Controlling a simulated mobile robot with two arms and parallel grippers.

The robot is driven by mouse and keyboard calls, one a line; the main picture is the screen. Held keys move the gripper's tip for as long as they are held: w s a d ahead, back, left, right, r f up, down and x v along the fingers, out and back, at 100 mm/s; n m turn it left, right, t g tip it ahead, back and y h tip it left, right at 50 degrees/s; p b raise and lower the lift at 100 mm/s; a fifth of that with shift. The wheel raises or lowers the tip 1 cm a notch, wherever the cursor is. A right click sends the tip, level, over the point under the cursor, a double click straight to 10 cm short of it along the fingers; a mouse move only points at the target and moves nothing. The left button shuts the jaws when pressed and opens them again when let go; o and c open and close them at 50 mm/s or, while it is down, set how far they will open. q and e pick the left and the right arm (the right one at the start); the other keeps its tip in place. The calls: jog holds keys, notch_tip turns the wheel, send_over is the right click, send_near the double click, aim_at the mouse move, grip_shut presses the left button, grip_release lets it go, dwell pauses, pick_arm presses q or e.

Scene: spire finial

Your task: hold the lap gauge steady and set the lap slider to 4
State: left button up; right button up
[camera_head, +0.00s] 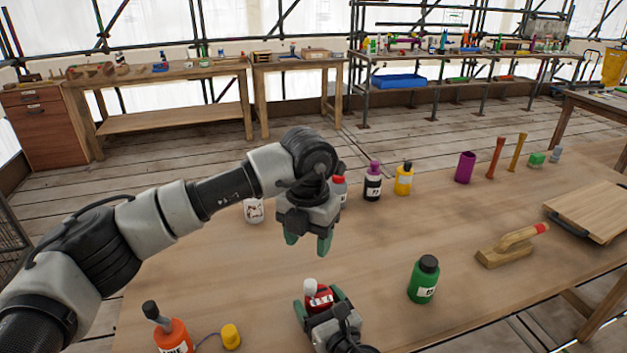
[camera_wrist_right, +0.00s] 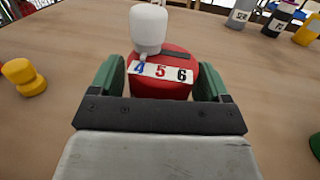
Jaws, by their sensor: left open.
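The lap gauge (camera_head: 321,302) is a red body with a white knob on top, near the front middle of the table. In the right wrist view the red gauge (camera_wrist_right: 175,88) has a strip reading 4, 5, 6. The white lap slider knob (camera_wrist_right: 149,28) stands at the left end, its tip close to the 4; I cannot tell if it lines up exactly. My right gripper (camera_wrist_right: 160,82) has its green fingers on either side of the gauge body, seemingly closed on it. My left gripper (camera_head: 307,240) is open and empty, pointing down above and behind the gauge.
A green bottle (camera_head: 423,280) stands right of the gauge, a wooden float (camera_head: 507,250) beyond it. An orange bottle (camera_head: 172,337) and yellow knob (camera_head: 231,336) are at front left. A white cup (camera_head: 254,210) and purple-capped bottle (camera_head: 373,184) stand behind. Table between is clear.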

jog(key=shift+o, duration=1)
